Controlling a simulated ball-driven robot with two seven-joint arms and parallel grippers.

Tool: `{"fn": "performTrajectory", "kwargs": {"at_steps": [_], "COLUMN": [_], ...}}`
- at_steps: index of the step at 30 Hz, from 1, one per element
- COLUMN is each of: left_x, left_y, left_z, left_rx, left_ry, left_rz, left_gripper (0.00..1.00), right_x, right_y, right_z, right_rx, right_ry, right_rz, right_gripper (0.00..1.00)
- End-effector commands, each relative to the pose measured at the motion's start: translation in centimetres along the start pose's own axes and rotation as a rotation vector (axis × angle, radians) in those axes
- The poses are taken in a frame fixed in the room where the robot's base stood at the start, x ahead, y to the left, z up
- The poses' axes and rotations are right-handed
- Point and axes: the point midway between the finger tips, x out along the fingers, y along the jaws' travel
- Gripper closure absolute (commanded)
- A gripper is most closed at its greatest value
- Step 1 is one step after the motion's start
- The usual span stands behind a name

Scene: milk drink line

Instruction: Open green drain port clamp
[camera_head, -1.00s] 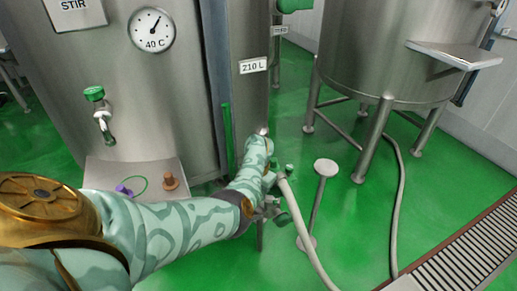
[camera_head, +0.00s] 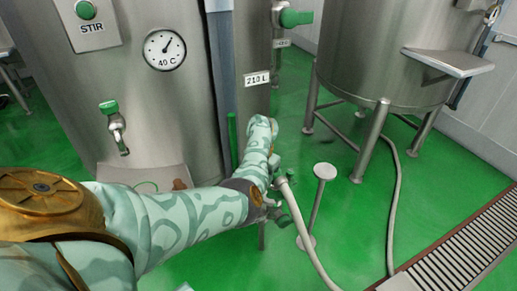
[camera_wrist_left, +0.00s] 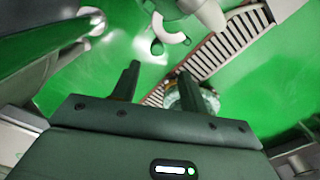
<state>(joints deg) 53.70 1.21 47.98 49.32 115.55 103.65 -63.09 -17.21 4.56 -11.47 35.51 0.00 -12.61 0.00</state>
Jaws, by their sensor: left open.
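In the head view, small green parts (camera_head: 275,161) show beside the patterned cuff of my left arm, at the base of the tank column, by the white hose end (camera_head: 281,182). They may belong to the green drain port clamp, but my arm hides much of the fitting. My left gripper is hidden in the head view. In the left wrist view my left gripper (camera_wrist_left: 159,76) is open, its two dark fingers apart with nothing between them. The clamp cannot be made out for sure in that view. My right gripper is not in view.
A steel tank with a green-handled tap (camera_head: 112,118) and a dial (camera_head: 164,49) stands at left. A legged steel tank (camera_head: 385,60) stands at right. A disc-topped post (camera_head: 325,171), a floor hose (camera_head: 398,190) and a drain grate (camera_head: 450,262) bound free green floor.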

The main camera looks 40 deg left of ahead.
Motion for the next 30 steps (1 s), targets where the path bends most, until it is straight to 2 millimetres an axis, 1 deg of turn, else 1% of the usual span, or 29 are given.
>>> {"fn": "performTrajectory", "kwargs": {"at_steps": [1, 3, 6, 9, 13, 28, 30], "left_x": [-2.1, -3.5, -5.1, -5.9, -6.3, -6.2, -5.9], "left_y": [0.0, 0.0, 0.0, 0.0, 0.0, 0.0, 0.3], "left_z": [0.1, 0.1, 0.1, 0.1, 0.0, 0.0, -0.2], "left_rx": [0.000, 0.000, 0.000, 0.000, 0.001, 0.001, 0.004], "left_ry": [-0.007, -0.006, -0.004, -0.002, 0.000, 0.000, 0.009], "left_rz": [0.000, 0.000, 0.000, 0.000, 0.000, 0.001, 0.018], "left_gripper": [0.56, 0.56, 0.56, 0.56, 0.56, 0.56, 0.56], "right_x": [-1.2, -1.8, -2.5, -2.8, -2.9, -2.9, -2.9], "right_y": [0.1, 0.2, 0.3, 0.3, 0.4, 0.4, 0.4], "right_z": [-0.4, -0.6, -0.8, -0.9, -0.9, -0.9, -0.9], "right_rx": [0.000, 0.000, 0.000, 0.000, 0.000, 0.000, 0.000], "right_ry": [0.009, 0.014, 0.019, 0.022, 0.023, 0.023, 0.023], "right_rz": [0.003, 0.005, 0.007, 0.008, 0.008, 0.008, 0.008], "right_gripper": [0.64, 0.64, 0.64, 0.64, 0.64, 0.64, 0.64]}}
